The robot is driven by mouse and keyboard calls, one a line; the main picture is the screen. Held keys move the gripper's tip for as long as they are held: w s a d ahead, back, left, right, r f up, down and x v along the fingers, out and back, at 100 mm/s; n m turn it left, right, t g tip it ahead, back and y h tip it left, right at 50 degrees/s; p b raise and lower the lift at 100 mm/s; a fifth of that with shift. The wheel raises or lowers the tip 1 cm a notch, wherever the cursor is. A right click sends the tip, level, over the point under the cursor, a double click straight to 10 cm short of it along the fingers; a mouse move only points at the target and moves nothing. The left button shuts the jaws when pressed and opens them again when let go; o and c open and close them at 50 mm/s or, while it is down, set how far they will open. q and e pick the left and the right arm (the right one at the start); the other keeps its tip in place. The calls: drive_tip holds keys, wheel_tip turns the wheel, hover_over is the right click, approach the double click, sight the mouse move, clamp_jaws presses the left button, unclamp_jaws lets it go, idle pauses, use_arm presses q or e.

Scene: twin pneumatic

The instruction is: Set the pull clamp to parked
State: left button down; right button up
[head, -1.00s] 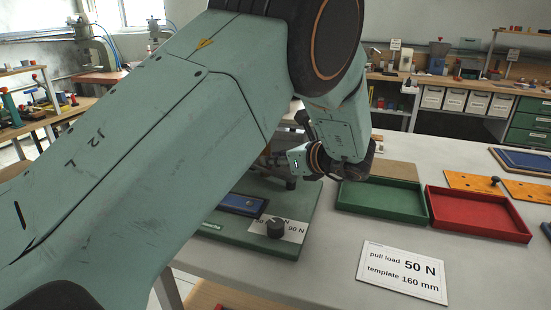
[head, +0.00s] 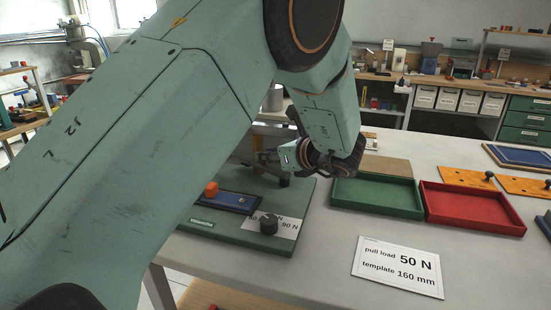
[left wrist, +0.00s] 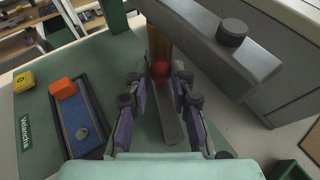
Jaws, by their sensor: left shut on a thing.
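My left gripper (left wrist: 160,85) shows best in the left wrist view, its two padded fingers on either side of a red ball knob (left wrist: 160,69). It is shut on this knob, which appears to belong to the pull clamp. A grey flat bar (left wrist: 168,115) runs between the fingers below the knob. In the head view the left gripper (head: 287,158) is over the back of the green fixture base (head: 295,205); my arm hides much of the fixture there, and I cannot make out the knob. The clamp's setting cannot be told. My right gripper is not in view.
On the base are a blue panel (head: 232,203) with an orange block (head: 211,188) and a black dial (head: 269,224). A large grey beam (left wrist: 215,40) is close right of the fingers. Green (head: 376,213) and red (head: 470,227) trays and a "50 N, 160 mm" card (head: 398,266) lie right.

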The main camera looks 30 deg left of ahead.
use_arm(q)
drive_tip(key=shift+f, duration=0.1)
idle(0.3)
drive_tip(key=c, duration=1.5)
unclamp_jaws()
drive_tip(key=shift+a, duration=0.1)
drive_tip(key=o, duration=0.3)
drive_tip(key=shift+a, duration=0.15)
drive_tip(key=shift+o, duration=0.2)
drive_tip(key=shift+d, duration=0.2)
